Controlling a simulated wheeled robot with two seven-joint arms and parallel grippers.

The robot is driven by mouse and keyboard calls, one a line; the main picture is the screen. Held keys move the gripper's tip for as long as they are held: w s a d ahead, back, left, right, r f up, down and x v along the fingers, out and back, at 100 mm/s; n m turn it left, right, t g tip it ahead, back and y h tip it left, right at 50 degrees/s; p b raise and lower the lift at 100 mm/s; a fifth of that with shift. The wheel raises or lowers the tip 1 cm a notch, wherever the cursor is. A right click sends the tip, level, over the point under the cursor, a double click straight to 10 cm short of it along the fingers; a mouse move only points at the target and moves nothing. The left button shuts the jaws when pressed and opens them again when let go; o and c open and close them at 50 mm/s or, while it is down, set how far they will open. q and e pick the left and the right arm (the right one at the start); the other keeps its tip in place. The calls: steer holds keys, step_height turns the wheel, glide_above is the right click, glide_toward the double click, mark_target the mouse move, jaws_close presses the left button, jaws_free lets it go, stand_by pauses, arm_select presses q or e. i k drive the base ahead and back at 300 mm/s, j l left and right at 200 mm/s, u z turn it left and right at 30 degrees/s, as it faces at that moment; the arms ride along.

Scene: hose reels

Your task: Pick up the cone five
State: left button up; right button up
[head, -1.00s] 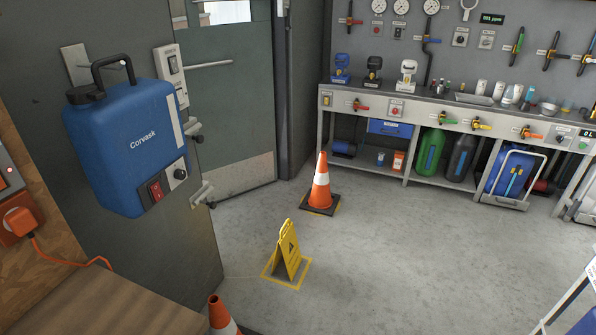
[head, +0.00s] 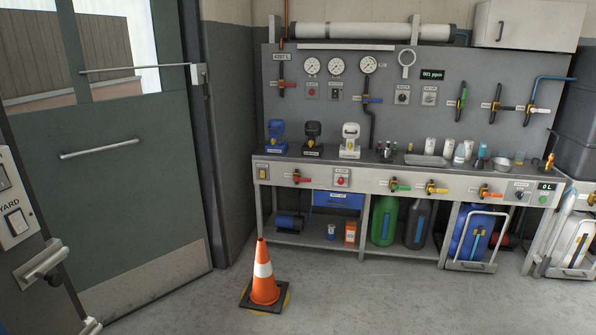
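One orange traffic cone (head: 264,280) with a white band and a dark square base stands upright on the concrete floor. Neither of my grippers is in view.
A grey door (head: 130,190) with a bar handle stands at the left, with a switch panel (head: 15,205) nearer. A metal workbench (head: 340,176) runs along the back wall, with green (head: 384,222) and dark cylinders on its lower shelf. Floor right of the cone is clear.

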mark_target(263, 292)
steer(key=i+l, duration=0.1)
steer(key=i, duration=0.6)
steer(key=i+l, duration=0.1)
steer(key=i, duration=0.65)
